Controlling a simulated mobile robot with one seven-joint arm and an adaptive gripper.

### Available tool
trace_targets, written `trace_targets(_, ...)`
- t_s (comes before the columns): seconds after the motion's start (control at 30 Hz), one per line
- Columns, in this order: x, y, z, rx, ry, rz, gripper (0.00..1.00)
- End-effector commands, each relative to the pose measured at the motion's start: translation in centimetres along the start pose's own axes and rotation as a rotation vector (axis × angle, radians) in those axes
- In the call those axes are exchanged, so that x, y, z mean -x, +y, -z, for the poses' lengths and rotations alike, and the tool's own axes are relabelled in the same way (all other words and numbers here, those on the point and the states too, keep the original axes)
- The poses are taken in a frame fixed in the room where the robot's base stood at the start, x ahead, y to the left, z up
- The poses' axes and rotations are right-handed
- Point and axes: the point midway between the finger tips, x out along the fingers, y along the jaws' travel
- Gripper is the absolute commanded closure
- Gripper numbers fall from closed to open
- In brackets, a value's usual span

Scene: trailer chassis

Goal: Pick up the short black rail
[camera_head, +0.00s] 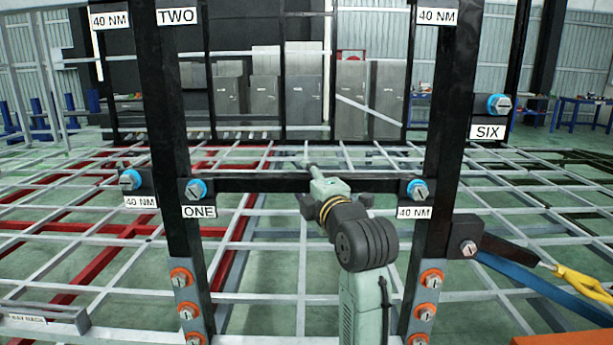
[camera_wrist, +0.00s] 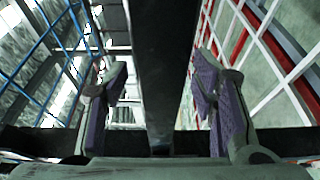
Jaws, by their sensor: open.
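A black crossbar (camera_head: 262,184) runs level between two black uprights in the head view; I take it for the short black rail. My gripper (camera_head: 318,178) is at its middle, and my wrist hides part of the bar. In the wrist view my gripper (camera_wrist: 160,76) is open, with purple pads apart on both sides of a black bar (camera_wrist: 166,45). That bar runs lengthwise between the fingers, with a gap on each side. I cannot tell for certain that it is the same crossbar.
The left upright (camera_head: 168,120) and right upright (camera_head: 455,110) carry blue-ringed and orange-ringed bolts close around my arm. A pale grid frame (camera_head: 262,297) spreads behind. Grey cabinets (camera_head: 305,95) stand far back.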

Motion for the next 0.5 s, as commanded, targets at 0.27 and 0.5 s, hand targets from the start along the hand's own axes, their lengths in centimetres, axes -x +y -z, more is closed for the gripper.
trace_targets(0.27,-0.66,-0.09,-0.01,0.000,-0.001,-0.001,0.47)
trace_targets(0.5,-0.63,-0.07,-0.01,0.000,-0.001,-0.001,0.61)
